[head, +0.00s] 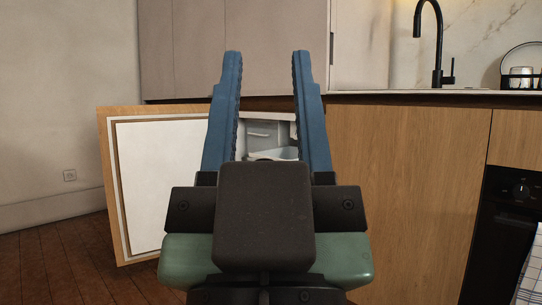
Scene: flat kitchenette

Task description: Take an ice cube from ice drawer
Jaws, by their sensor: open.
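My gripper (266,68) is open and empty, with its two blue fingers pointing up and away in the middle of the head view. Between and behind the fingers is an open fridge compartment (285,127), low under the counter. Inside it I see a grey drawer front (262,133) with a handle, and a pale tray-like piece (283,154) below it. I cannot tell which of these is the ice drawer. No ice cube is visible. My gripper hides much of the compartment.
The fridge door (170,185), wood outside and white inside, stands open to the left. Wooden cabinet fronts (400,190) close off the right side. A black oven (503,235) with a towel (530,270) is at far right. The floor (50,260) at left is clear.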

